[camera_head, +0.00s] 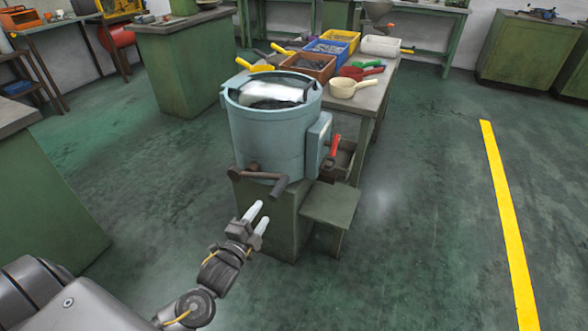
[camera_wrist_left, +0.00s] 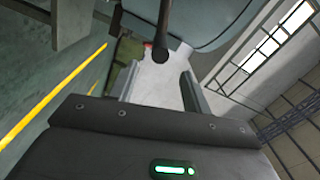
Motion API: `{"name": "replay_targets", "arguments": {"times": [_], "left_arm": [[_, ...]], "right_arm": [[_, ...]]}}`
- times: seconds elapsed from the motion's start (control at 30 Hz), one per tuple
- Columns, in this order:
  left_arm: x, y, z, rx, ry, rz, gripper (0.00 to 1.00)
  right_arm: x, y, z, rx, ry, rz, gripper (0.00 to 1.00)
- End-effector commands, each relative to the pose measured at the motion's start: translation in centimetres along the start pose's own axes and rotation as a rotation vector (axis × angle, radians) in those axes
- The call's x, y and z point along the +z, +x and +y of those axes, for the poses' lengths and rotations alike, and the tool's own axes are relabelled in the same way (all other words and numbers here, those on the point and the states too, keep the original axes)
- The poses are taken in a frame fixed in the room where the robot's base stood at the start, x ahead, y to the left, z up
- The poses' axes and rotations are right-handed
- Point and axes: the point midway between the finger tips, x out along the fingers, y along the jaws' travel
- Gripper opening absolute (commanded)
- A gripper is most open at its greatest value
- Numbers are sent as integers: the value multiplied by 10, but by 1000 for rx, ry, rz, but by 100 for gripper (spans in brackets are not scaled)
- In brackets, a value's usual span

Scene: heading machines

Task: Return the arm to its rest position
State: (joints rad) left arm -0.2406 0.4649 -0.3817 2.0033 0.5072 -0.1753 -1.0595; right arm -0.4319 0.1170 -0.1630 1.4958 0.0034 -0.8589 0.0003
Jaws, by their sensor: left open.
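My left gripper (camera_head: 257,217) is open and empty in the head view, with its two pale fingers apart. It is in front of the green stand, just below the dark crank handle (camera_head: 280,187) of the blue-grey heading machine (camera_head: 270,138). In the left wrist view the rounded end of the handle (camera_wrist_left: 160,52) hangs beyond the gripper fingers (camera_wrist_left: 158,92). I cannot tell whether they touch. My left arm (camera_head: 195,305) reaches in from the lower left. My right gripper is out of view.
The machine stands on a green base (camera_head: 268,222) with a small side step (camera_head: 330,203). Behind it a table (camera_head: 373,97) carries bins and scoops. Green cabinets (camera_head: 45,200) stand at the left. The floor is clear toward the yellow line (camera_head: 508,228) at the right.

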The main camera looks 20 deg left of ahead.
Motion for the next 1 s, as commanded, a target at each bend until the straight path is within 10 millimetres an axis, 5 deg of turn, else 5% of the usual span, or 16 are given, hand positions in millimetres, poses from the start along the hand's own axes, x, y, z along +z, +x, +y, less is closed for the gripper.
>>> {"name": "replay_targets", "arguments": {"times": [0.17, 0.27, 0.47, 0.57, 0.7, 0.83, 1.0], "left_arm": [[2, 0, 4, 10, -4, -5, 49], [11, 0, 26, 66, -31, -32, 49], [57, -30, 140, 341, -201, -192, 49], [80, -71, 207, 498, -322, -314, 49], [100, -152, 287, 698, -490, -508, 49], [104, -241, 341, 855, -635, -704, 49], [92, -342, 378, 995, -777, -925, 49]], "right_arm": [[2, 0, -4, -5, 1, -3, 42], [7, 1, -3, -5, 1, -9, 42], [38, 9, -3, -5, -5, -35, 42], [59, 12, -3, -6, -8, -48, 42], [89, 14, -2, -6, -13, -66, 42], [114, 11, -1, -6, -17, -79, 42], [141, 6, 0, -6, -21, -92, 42]]}}
